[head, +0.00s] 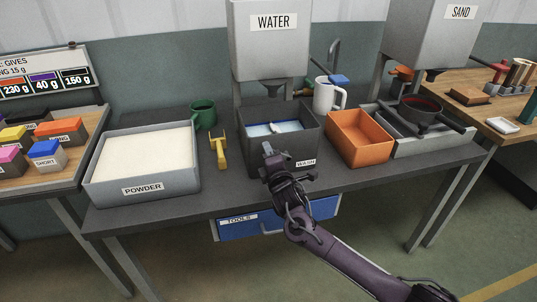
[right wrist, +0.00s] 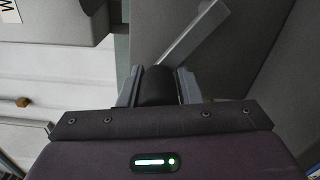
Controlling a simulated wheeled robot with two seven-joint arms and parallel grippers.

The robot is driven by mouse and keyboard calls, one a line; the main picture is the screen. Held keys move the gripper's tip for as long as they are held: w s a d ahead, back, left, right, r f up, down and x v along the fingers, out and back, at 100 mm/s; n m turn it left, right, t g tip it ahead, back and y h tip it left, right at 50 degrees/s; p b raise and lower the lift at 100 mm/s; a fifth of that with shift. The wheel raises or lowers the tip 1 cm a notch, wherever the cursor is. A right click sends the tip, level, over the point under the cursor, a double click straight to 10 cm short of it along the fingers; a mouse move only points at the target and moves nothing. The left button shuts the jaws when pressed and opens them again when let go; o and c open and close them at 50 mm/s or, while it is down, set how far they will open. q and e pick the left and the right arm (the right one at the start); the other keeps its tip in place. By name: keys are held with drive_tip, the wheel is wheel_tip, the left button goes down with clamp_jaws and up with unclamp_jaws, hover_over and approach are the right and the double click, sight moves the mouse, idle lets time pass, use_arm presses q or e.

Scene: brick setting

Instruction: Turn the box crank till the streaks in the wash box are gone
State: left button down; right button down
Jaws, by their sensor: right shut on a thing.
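The dark grey wash box (head: 256,160), labelled WASH, stands in the middle of the bench under the water tank. Blue water (head: 262,129) with pale patches shows inside it; at this size I cannot tell streaks from glints or foam. My right gripper (head: 268,156) is at the box's front wall and hides part of it. In the right wrist view, my right gripper (right wrist: 158,90) is shut on the black knob (right wrist: 157,84) of the crank. A grey crank arm (right wrist: 190,36) runs up and right from the knob. My left gripper is not in view.
A powder tray (head: 145,188) and a yellow tool (head: 218,148) lie left of the box. An orange bin (head: 362,150) and a white jug (head: 325,95) stand close on its right. The water tank (head: 270,55) hangs above. A blue tools drawer (head: 245,228) is below.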

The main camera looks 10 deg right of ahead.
drive_tip(key=shift+w+d+r, duration=0.1)
drive_tip(key=shift+d+r, duration=0.2)
drive_tip(key=shift+d, duration=0.1)
drive_tip(key=c, duration=1.4)
unclamp_jaws()
drive_tip(key=o, duration=0.3)
drive_tip(key=shift+d, duration=0.15)
drive_tip(key=shift+f, duration=0.1)
drive_tip(key=shift+a, duration=0.25)
drive_tip(key=shift+s+f, duration=0.1)
drive_tip(key=shift+s, duration=0.35)
drive_tip(key=shift+s+d+b, duration=0.15)
drive_tip(key=shift+s+b, duration=0.05)
drive_tip(key=shift+s, duration=1.55)
drive_tip(key=shift+s+d+b, duration=0.15)
drive_tip(key=shift+s, duration=1.6)
